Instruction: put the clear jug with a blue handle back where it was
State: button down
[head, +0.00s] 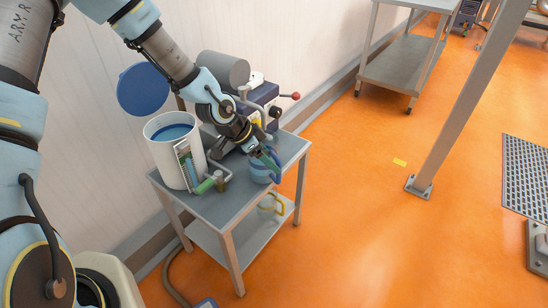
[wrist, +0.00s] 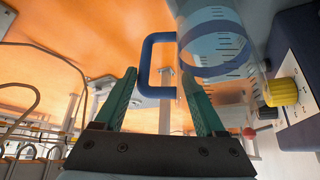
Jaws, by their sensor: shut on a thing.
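The clear jug (head: 261,171) with a blue handle is at the right part of the small grey table's top, in front of the machine. My gripper (head: 268,158) reaches down to it from the upper left and is shut on the jug. In the wrist view the jug (wrist: 212,65) is at upper right, with scale marks and a blue band. Its blue handle (wrist: 148,65) lies between the green fingers of my gripper (wrist: 160,78). I cannot tell whether the jug's base touches the tabletop.
A white bucket (head: 160,152) with blue contents, a small rack (head: 186,163) and bottles crowd the grey table (head: 225,207). The machine (head: 262,97) stands behind. A yellow-handled jug (head: 266,204) is on the lower shelf. Open orange floor lies right, with a post (head: 458,110).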

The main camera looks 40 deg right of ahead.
jog(key=shift+f, duration=0.1)
grip_release()
jog(key=v, duration=1.2)
jog(key=shift+p, duration=0.45)
jog(key=shift+a, duration=0.1)
